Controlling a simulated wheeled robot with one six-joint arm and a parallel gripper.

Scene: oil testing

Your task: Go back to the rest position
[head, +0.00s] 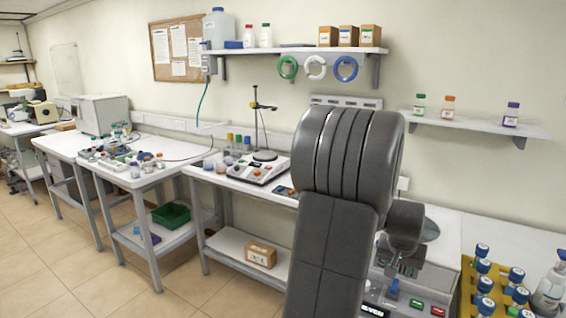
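My grey arm (335,220) rises large through the middle of the head view. Its wrist bends down to the right of the upper link. My gripper (400,268) seems to be the small dark part below the wrist, above a pale bench device (440,285) with green and red buttons. The fingers are small and partly hidden by the arm. I cannot tell whether they are open or shut, or whether they hold anything.
A yellow rack (468,296) with several blue-capped bottles stands at the lower right, beside a clear bottle (550,288). A hotplate stirrer (258,170) stands left of my arm. Wall shelves (478,125) hold bottles and boxes. The tiled floor (60,275) at left is clear.

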